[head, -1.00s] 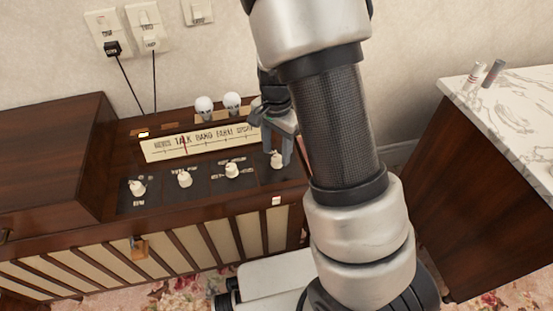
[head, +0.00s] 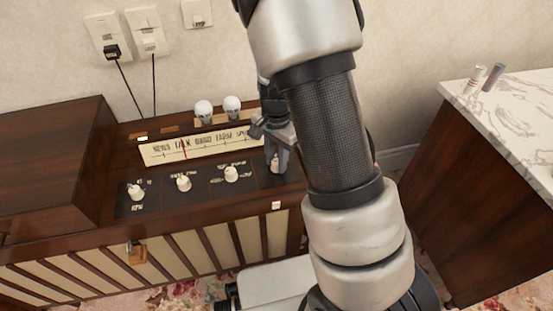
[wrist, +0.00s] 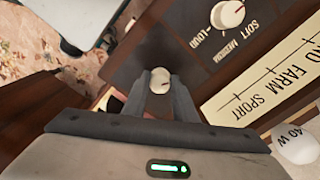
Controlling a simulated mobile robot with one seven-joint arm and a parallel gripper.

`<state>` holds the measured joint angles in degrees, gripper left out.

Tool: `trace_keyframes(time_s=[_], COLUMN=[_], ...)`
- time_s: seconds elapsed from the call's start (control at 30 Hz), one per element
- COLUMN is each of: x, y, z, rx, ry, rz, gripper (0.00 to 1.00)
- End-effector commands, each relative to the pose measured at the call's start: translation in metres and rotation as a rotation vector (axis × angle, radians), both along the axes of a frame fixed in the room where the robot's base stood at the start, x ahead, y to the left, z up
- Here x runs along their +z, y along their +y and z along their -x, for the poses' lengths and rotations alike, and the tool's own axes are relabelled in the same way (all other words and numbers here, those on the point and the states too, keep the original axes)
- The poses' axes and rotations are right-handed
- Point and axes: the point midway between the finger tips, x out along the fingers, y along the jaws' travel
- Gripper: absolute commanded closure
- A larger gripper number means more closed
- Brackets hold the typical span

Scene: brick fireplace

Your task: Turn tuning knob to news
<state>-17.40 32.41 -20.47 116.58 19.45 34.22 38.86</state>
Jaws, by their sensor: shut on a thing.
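The radio's dial strip (head: 200,146) reads NEWS, TALK and further words to the right. Its red pointer (head: 184,148) stands at TALK. A row of cream knobs sits on the dark panel below the dial. My gripper (head: 277,160) is at the rightmost knob (head: 273,166). In the wrist view, that knob (wrist: 160,80) is between the fingertips of my gripper (wrist: 159,88), which are shut on it. The fingers partly hide the knob in the head view, and its label cannot be read.
A knob marked SOFT, MEDIUM, LOUD (wrist: 227,15) is beside the held one. Two white bulbs (head: 204,111) stand behind the dial. A marble-topped cabinet (head: 520,105) stands to the right. A wooden box (head: 50,155) rises at the left.

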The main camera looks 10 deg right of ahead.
Motion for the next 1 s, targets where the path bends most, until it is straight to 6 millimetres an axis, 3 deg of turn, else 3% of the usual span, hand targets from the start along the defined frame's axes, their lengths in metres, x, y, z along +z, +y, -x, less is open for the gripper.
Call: trace_keyframes(time_s=[0.37, 1.0], x=[0.0009, 0.0013], y=[-0.0005, -0.0013], z=[0.0002, 0.0002], rx=[0.175, 0.757], ry=[0.0, -0.002], rz=[-0.001, 0.0], gripper=[0.97, 0.97])
